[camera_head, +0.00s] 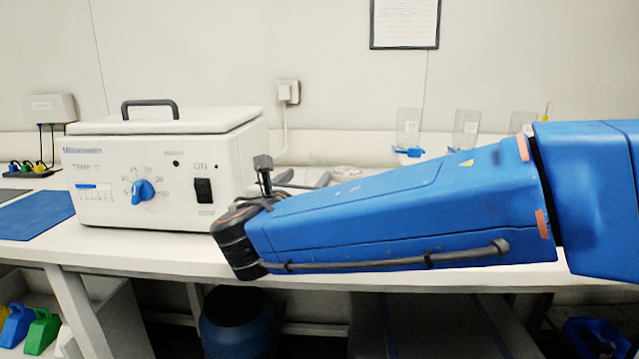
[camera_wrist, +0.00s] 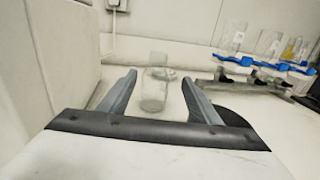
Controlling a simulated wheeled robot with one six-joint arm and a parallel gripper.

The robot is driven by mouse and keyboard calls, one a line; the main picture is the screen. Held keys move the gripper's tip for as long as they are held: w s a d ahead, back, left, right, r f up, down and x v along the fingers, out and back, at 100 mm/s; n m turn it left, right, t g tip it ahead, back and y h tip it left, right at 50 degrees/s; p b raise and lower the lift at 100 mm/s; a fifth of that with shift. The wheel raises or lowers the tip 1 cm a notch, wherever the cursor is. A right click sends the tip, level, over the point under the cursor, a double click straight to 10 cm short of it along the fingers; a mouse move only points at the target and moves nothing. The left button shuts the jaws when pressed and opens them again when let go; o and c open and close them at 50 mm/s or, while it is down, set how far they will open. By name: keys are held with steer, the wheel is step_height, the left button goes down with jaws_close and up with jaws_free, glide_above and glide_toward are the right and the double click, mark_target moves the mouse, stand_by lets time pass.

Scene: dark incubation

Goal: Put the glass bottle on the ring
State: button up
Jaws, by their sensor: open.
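A clear glass bottle (camera_wrist: 154,92) stands upright on the white bench in the wrist view. A pale grey ring-like shape (camera_wrist: 160,73) shows around or behind its upper part; I cannot tell which. My gripper (camera_wrist: 157,82) is open, with one grey finger on each side of the bottle in the picture. No contact between the fingers and the bottle is clear.
A white bath with a closed lid (camera_head: 165,170) stands left of my arm, and its side wall (camera_wrist: 45,60) is close on the left in the wrist view. Clear holders with blue parts (camera_wrist: 240,60) stand at the right. A blue mat (camera_head: 35,217) lies far left.

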mark_target(318, 166)
steer(key=x, duration=0.9)
steer(key=shift+w+d, duration=0.1)
steer(key=shift+a+x, duration=0.1)
steer(key=shift+x, duration=1.45)
steer(key=shift+a+x, duration=0.15)
steer(key=shift+x, duration=1.45)
jaws_close()
